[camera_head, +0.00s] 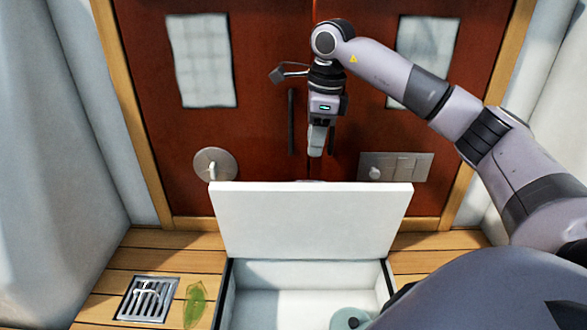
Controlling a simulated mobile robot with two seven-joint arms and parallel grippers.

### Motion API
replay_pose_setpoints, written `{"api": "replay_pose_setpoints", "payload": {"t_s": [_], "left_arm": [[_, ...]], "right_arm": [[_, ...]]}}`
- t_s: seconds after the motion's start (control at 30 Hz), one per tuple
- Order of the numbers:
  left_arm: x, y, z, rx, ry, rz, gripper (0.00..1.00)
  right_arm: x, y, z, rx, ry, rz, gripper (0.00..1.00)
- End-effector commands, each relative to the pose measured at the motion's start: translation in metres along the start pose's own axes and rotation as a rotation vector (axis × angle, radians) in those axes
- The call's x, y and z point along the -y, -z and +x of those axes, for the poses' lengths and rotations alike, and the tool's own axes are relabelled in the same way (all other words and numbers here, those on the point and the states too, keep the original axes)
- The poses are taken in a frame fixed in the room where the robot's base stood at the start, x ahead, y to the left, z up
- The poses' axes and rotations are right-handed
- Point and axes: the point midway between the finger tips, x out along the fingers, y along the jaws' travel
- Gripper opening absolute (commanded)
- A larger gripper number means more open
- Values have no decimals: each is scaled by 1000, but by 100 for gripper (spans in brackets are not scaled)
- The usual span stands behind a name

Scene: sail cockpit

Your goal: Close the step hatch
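The step hatch has a white lid (315,222) that stands raised, hinged at the back of an open white compartment (262,305) in the wooden step. My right gripper (316,150) hangs downward behind and above the lid's top edge, in front of the brown doors. Its fingers look close together, but their gap is too small to tell. It appears apart from the lid. My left gripper is not in view.
Brown double doors (265,130) with dark handles stand behind the lid. A metal drain grate (147,299) and a green leaf (194,304) lie left of the compartment. A pale round object (352,318) shows inside it. White walls (85,130) flank the doors.

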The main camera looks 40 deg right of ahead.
Motion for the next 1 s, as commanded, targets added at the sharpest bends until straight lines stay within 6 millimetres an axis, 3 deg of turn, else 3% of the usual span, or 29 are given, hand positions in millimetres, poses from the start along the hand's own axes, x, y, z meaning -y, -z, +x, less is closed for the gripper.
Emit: {"api": "replay_pose_setpoints", "payload": {"t_s": [0.17,0.33,0.8,1.0], "left_arm": [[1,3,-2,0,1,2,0],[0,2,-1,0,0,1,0],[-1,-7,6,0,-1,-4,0],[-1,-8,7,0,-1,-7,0]], "right_arm": [[9,10,-9,-95,65,-15,36],[11,13,1,-114,74,-15,36],[17,23,87,-112,71,-15,36],[19,24,106,-109,73,-15,36]]}}
